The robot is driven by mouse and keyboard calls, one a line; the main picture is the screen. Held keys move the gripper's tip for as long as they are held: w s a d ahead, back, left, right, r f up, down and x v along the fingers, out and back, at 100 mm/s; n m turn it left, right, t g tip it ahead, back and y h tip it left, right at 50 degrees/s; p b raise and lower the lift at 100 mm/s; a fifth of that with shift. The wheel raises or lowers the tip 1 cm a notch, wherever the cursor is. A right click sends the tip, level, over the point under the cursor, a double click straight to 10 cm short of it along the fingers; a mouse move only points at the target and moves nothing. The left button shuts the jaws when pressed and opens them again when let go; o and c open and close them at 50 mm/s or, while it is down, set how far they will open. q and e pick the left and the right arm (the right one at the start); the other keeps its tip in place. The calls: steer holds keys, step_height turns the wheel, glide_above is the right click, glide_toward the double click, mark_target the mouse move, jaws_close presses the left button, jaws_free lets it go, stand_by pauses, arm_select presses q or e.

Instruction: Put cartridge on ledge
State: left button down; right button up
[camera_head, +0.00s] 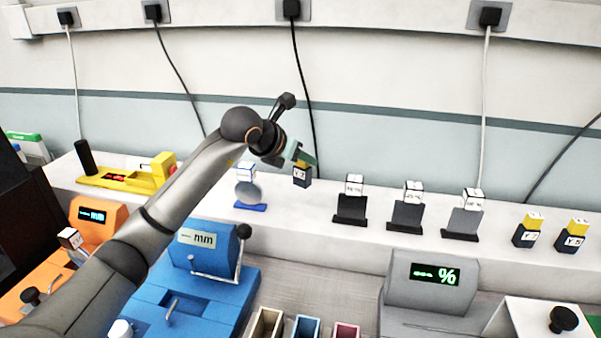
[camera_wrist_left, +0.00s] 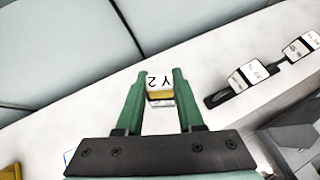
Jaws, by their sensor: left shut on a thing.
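My left gripper (camera_head: 300,158) reaches over the white ledge (camera_head: 302,218) and is shut on a cartridge (camera_head: 302,178) with a dark body labelled in white. In the left wrist view, the cartridge (camera_wrist_left: 160,90) sits between the green fingertips (camera_wrist_left: 160,76), showing a white "Y 2" face and a yellow band. It is at or just above the ledge surface; I cannot tell whether it touches. Two similar yellow-topped dark cartridges, one (camera_head: 526,230) and another (camera_head: 572,236), stand at the ledge's right. My right gripper is out of view.
A round grey disc on a blue base (camera_head: 250,194) stands left of the held cartridge. Black stands with white blocks (camera_head: 351,204) stand to its right. Blue (camera_head: 205,260), orange (camera_head: 98,218) and grey (camera_head: 440,275) machines stand in front. Cables hang behind.

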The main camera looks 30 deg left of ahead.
arm_select(q)
steer(key=f, duration=0.1)
steer(key=w+a+f, duration=0.1)
steer(key=f, duration=0.1)
steer(key=w+f+p, duration=0.1)
steer(key=f, duration=0.1)
steer(key=shift+a+f, duration=0.2)
steer(key=shift+a, duration=0.1)
steer(key=shift+f, duration=0.2)
steer(key=shift+f, duration=0.2)
steer(key=c, duration=0.5)
jaws_free()
steer(key=shift+s, duration=0.1)
steer(key=shift+r, duration=0.1)
